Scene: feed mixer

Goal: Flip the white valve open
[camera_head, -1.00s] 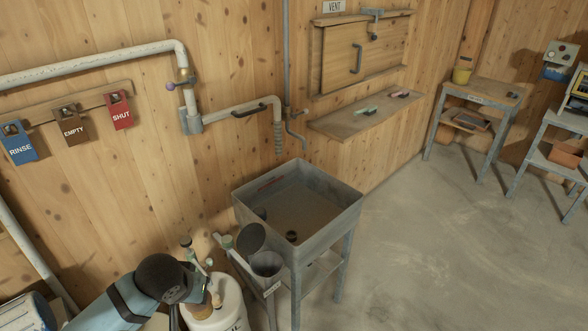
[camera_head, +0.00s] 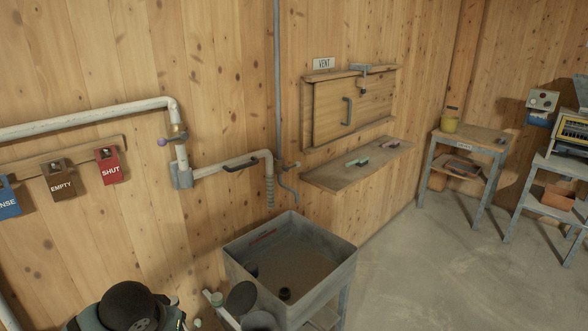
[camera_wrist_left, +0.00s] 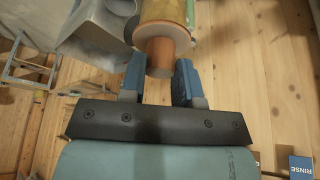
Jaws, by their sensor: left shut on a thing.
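White pipework runs along the wooden wall in the head view. A brass-coloured valve with a purple knob (camera_head: 162,142) sits on its upright part, and a dark lever handle (camera_head: 241,164) sits on the lower pipe. I cannot tell which is the white valve. In the wrist view my left gripper (camera_wrist_left: 160,82) is shut on a brown cylindrical end (camera_wrist_left: 160,56) of an object with a pale collar and yellowish body. In the head view my left arm is at the bottom left, below and apart from the pipes; its fingertips are hidden. My right gripper is not in view.
A grey tub (camera_head: 237,262) on legs stands below the pipe outlet, with dark cups at its front. RINSE, EMPTY and SHUT tags (camera_head: 110,166) hang on the wall at left. A wall shelf (camera_head: 350,170) and side table (camera_head: 470,135) stand right.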

